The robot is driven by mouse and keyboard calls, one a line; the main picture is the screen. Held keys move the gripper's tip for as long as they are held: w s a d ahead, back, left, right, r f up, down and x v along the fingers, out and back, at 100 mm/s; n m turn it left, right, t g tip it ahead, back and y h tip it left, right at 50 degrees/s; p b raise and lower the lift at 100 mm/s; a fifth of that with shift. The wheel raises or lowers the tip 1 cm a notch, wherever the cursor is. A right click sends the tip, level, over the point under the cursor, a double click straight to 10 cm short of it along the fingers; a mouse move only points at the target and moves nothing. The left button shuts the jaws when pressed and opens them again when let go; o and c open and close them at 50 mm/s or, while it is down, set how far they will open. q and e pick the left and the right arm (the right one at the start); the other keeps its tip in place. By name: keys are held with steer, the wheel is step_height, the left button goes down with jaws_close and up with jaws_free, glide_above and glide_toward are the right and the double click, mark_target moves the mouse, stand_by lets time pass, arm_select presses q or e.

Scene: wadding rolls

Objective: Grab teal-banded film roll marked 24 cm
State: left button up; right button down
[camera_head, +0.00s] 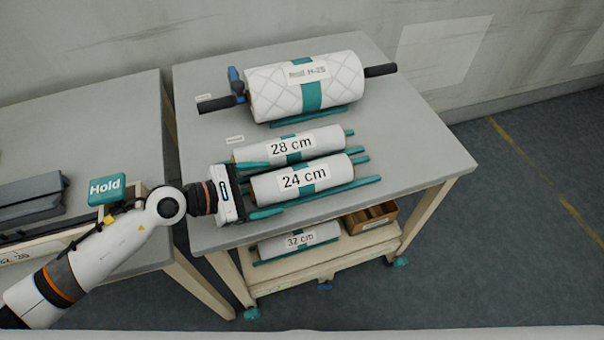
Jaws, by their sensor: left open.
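My left gripper (267,188) is at the left end of the 24 cm roll. Its teal fingers are open, one on the far side between the two rolls and one on the near side. I cannot tell whether they touch the roll. My right gripper is not in view.
A large quilted roll (282,92) with dark handles lies at the back of the table (405,135). Teal rails lie beside the rolls. A 32 cm roll (325,232) and an open brown box (370,218) are on the lower shelf. A teal "Hold" block (106,189) is on the left table.

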arm_select(q)
steer(key=shift+x, duration=0.85)
steer(key=shift+c, duration=0.5)
steer(key=c, duration=1.2)
steer(key=shift+r, duration=0.15)
steer(key=shift+c, duration=0.8)
